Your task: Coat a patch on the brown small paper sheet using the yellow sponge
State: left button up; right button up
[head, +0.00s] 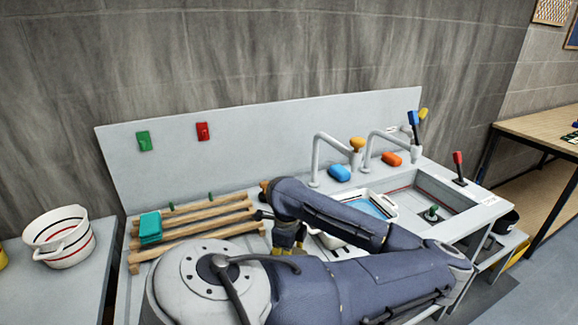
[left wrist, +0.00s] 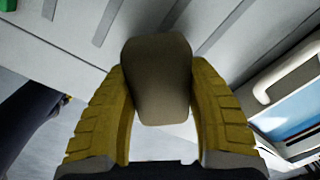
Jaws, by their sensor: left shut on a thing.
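My left gripper (left wrist: 160,115) has yellow fingers and is shut on a rounded, dark brownish block (left wrist: 157,75). The block looks shaded, so I cannot tell from its colour whether it is the yellow sponge. In the head view the left gripper (head: 287,240) hangs over the counter, right of the wooden slats, largely covered by my arm. I cannot make out the brown small paper sheet in either view. My right gripper is not in view.
A teal block (head: 150,228) lies on the wooden slats (head: 200,215). A white tray with a blue inside (head: 378,206) stands right of the gripper, beside the sink (head: 430,195). Blue (head: 340,173) and orange (head: 391,158) blocks lie by the taps. A striped bucket (head: 60,238) stands left.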

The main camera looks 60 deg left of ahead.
pick_arm(q)
jog(key=shift+r, duration=1.85)
jog(key=shift+r, duration=0.1)
jog(key=shift+r, duration=1.4)
